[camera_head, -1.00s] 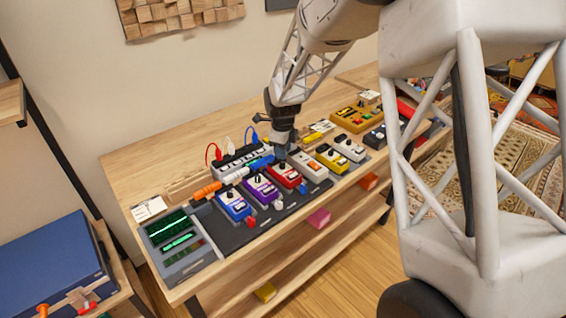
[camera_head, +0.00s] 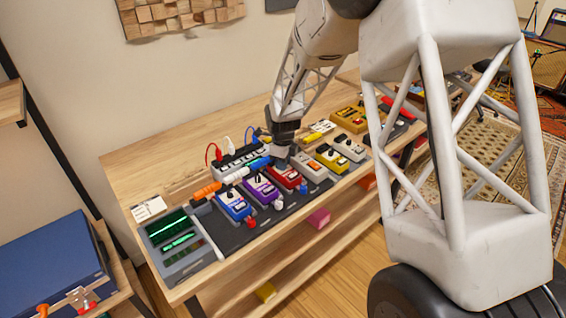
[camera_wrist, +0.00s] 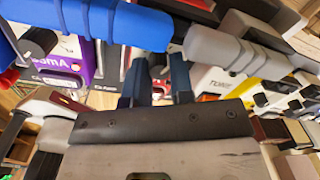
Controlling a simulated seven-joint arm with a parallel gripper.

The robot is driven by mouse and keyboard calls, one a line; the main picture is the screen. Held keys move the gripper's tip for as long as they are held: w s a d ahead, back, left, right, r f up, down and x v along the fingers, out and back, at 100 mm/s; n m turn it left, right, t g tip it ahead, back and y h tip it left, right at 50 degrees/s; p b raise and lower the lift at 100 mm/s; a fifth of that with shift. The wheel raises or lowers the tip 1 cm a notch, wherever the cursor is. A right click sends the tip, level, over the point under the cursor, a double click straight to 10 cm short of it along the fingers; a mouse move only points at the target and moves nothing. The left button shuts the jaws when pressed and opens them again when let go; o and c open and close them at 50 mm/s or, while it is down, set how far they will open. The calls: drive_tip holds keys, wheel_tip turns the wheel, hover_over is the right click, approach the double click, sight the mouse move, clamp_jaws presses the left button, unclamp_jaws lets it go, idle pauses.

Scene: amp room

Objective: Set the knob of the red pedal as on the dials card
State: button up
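The red pedal (camera_head: 287,178) sits in the pedal row on the bench, between the purple pedal (camera_head: 262,189) and a grey-white pedal. My gripper (camera_head: 281,160) points down at the back part of the red pedal and hides its knob. In the wrist view my two dark blue fingers (camera_wrist: 159,82) stand apart with a narrow gap. Bits of red show around them, but I cannot tell whether the knob is between them. A white card (camera_head: 149,208) lies at the bench's left end; its print is too small to read.
A blue sleeve (camera_wrist: 115,22) and a grey sleeve (camera_wrist: 235,52) pass close to my fingers. The blue pedal (camera_head: 235,206) and yellow pedal (camera_head: 332,160) stand in the same row. A green-lit screen unit (camera_head: 175,240) is at the left end.

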clamp_jaws()
drive_tip(key=shift+n, duration=0.5)
drive_tip(key=n, duration=0.5)
drive_tip(key=shift+w, duration=0.1)
drive_tip(key=n, duration=0.4)
drive_tip(key=shift+n, duration=2)
drive_tip(key=shift+o, duration=1.9)
unclamp_jaws()
